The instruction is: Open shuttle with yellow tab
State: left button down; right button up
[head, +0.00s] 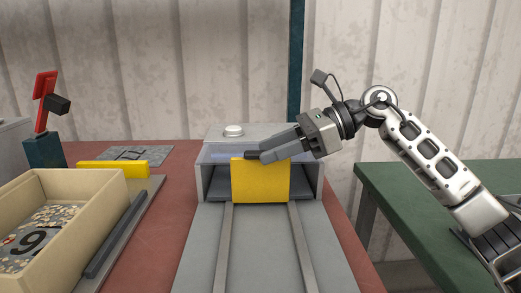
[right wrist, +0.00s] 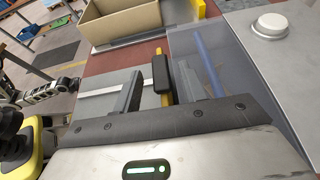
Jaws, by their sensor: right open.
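The yellow tab (head: 260,182) is an upright plate at the mouth of a grey machine housing (head: 203,182), above a grey bed with two rails. My right gripper (head: 252,155) comes in from the right, with its fingertips at the tab's top edge. In the right wrist view its fingers (right wrist: 146,84) are apart, and the tab (right wrist: 165,99) shows edge-on by the right-hand finger. I cannot tell whether the fingers straddle the tab or touch it. The shuttle's inside is mostly hidden behind the tab. My left gripper is not in view.
A white button (head: 234,131) sits on top of the housing. A tan bin (head: 100,232) marked 9 stands at the left, with a yellow bar (head: 112,169) behind it. A red lever (head: 43,100) stands at far left. A green table (head: 450,195) is at the right.

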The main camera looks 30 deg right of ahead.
aim_at(259, 152)
jog(key=shift+x, duration=1.4)
grip_shut()
